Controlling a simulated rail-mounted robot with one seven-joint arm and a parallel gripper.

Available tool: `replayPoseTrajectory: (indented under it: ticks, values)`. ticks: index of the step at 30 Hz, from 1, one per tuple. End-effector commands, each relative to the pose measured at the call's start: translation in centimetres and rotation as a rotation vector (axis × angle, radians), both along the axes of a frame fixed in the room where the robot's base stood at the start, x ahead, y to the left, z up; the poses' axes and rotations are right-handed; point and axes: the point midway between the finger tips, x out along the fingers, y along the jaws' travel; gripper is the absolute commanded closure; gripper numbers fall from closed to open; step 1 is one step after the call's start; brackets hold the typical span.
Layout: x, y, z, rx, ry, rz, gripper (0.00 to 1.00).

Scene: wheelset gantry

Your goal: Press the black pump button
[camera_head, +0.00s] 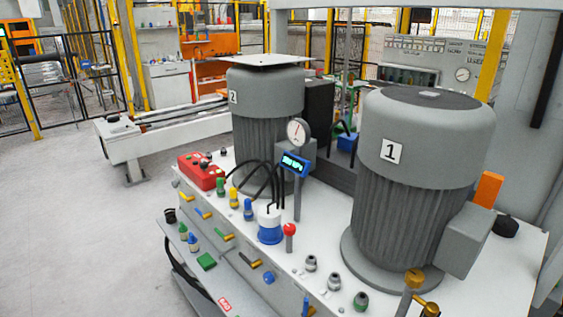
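A red control box (207,180) sits at the left back corner of the white hydraulic unit top. Small dark buttons (204,163) show on its upper face, with a red one beside them; they are too small to tell which is the black pump button. Two large grey motors, motor 1 (401,205) on the right and motor 2 (259,125) behind, stand on the same top. My gripper is not in view.
Yellow and blue knobs (248,209), black hoses, a blue-white canister (270,226), a pressure gauge (298,131) on a post with a blue display (294,164), and a red-topped lever (290,231) stand right of the box. The floor (80,220) at left is clear.

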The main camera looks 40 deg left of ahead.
Motion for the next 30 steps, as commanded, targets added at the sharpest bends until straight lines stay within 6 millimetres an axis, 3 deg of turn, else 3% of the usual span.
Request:
replayPoseTrajectory:
  ticks: [13,14,20,30]
  values:
    - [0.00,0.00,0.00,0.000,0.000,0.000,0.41]
    - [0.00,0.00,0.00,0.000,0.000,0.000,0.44]
    - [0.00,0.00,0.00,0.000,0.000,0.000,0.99]
    - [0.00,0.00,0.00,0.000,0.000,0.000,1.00]
